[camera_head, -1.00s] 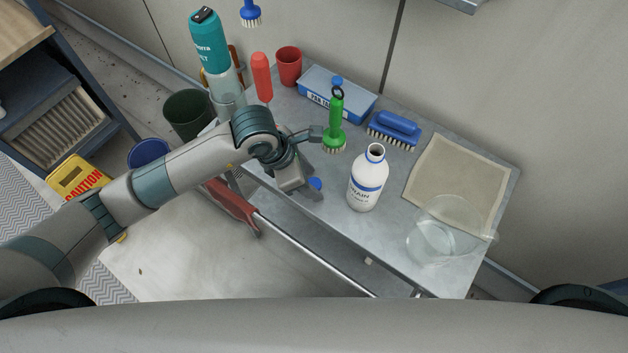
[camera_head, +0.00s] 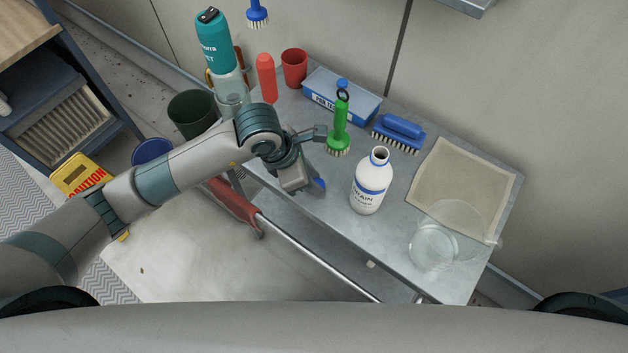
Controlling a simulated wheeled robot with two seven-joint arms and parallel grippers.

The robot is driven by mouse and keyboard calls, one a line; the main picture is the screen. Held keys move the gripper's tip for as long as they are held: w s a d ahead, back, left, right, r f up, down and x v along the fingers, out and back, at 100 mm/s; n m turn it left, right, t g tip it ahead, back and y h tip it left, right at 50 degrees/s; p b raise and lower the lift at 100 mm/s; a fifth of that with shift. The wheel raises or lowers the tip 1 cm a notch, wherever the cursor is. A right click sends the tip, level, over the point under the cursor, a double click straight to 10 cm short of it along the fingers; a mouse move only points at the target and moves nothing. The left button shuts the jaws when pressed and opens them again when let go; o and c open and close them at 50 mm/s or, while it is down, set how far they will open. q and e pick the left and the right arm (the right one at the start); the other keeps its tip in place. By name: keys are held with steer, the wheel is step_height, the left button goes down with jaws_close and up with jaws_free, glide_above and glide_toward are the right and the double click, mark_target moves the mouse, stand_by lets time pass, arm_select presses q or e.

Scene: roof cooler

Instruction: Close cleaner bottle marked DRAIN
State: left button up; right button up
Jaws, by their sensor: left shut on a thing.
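The white cleaner bottle marked DRAIN (camera_head: 370,186) stands upright on the grey cart top (camera_head: 330,222), with its mouth open and uncapped. My right gripper is not in view.
A green brush (camera_head: 339,130) stands close behind my left gripper. A blue scrub brush (camera_head: 399,132), a blue box (camera_head: 340,97), a beige cloth (camera_head: 462,185) and a clear beaker (camera_head: 434,245) are around the bottle. A red cup (camera_head: 294,68) stands farther back.

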arm_select(q)
step_height(320, 180, up, 9)
steer(key=b, duration=0.2)
steer(key=shift+r+b, duration=0.2)
steer(key=shift+b, duration=0.2)
stand_by(0.3)
